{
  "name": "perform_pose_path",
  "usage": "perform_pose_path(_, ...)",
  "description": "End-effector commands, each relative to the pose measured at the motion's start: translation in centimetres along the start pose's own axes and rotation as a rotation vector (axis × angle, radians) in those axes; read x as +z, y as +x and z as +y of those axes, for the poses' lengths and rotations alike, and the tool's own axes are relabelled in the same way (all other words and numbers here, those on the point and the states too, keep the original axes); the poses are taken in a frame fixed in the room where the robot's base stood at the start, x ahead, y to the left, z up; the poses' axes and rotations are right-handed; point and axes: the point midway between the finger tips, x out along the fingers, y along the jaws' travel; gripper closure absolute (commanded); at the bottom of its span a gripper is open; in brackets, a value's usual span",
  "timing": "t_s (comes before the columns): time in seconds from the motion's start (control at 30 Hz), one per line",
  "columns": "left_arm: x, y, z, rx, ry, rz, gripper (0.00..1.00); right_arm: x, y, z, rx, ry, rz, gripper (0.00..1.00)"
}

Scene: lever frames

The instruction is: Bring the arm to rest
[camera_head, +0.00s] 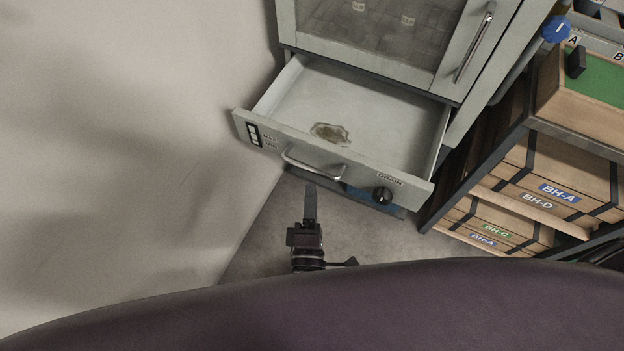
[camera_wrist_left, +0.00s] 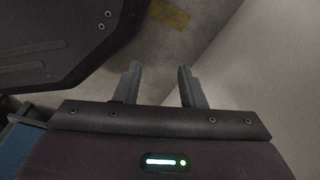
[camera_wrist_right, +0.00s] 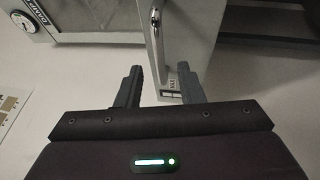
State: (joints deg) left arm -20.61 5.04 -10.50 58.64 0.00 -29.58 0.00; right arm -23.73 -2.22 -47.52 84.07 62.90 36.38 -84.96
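My right gripper (camera_head: 310,190) is in front of and below the open drawer (camera_head: 270,146) in the head view, seen edge-on. In the right wrist view its two fingers (camera_wrist_right: 159,70) are apart with nothing between them. The pale drawer front with its bar handle (camera_wrist_right: 156,22) shows beyond the fingers; I see no clear contact. My left gripper (camera_wrist_left: 159,70) shows only in the left wrist view. It is open and empty, over bare floor beside a pale wall. The left arm is out of the head view.
A shelf rack (camera_head: 480,165) with labelled boxes stands at right. The left side is bare.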

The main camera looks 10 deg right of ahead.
Motion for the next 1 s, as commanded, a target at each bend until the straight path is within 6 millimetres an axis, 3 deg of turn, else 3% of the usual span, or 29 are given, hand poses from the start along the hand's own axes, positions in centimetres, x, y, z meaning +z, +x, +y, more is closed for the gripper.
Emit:
perform_pose_path(0.17, -0.7, -0.2, 0.0, 0.0, 0.0, 0.011, 0.64, 0.0, -0.9, 0.0, 0.0, 0.001, 0.0, 0.66)
perform_pose_path(0.73, 0.2, -0.2, -0.2, -0.003, 0.0, -0.006, 0.64, 0.0, -0.9, -0.4, -0.011, 0.009, 0.007, 0.66)
perform_pose_path(0.87, 1.0, -0.8, -0.1, -0.002, 0.001, -0.011, 0.64, 0.4, -0.8, -4.1, -0.123, 0.09, 0.056, 0.66)
perform_pose_path(0.97, 2.1, -1.6, -0.1, -0.001, 0.002, -0.017, 0.64, 1.6, -1.5, -9.9, -0.314, 0.22, 0.091, 0.66)
perform_pose_path(1.0, 2.6, -2.0, -0.1, 0.0, 0.003, -0.019, 0.64, 2.5, -2.2, -12.7, -0.413, 0.28, 0.088, 0.66)
